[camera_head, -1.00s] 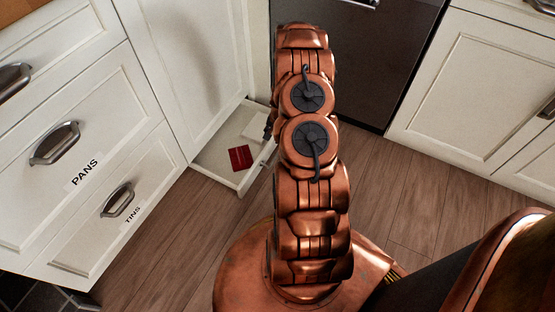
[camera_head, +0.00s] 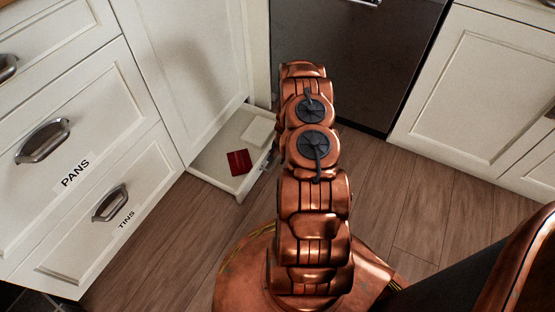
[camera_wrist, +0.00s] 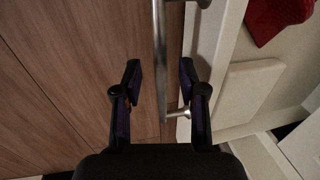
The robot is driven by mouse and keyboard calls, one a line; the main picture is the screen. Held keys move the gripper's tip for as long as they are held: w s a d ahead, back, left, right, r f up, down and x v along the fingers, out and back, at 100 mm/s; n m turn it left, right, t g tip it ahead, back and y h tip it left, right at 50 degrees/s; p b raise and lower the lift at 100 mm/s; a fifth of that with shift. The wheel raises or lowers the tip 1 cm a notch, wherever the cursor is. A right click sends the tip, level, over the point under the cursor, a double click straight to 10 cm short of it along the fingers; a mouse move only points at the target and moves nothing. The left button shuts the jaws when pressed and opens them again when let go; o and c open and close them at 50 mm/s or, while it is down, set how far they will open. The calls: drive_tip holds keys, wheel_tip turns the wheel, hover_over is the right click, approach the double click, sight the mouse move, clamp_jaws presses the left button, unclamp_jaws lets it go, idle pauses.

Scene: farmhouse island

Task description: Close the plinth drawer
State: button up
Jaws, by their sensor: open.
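The white plinth drawer (camera_head: 212,178) stands open low at the floor, below the corner cabinet. It also shows in the wrist view, where its front edge (camera_wrist: 212,50) runs up the picture. A metal bar handle (camera_wrist: 160,30) is on its front. My gripper (camera_wrist: 160,75) is open, with one dark finger on each side of the handle bar in the wrist view. I cannot tell whether a finger touches it. In the head view my arm hides the gripper and part of the drawer.
In the drawer lie a red item (camera_head: 239,162) and a pale flat block (camera_head: 258,130). Drawers labelled PANS (camera_head: 70,150) and TINS (camera_head: 100,225) are shut at left. A dark appliance (camera_head: 350,50) stands behind my arm. Wooden floor (camera_head: 385,200) is clear at right.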

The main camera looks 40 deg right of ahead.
drive_tip(key=shift+w+f, duration=0.1)
drive_tip(key=shift+f, duration=0.3)
clamp_jaws()
idle(0.4)
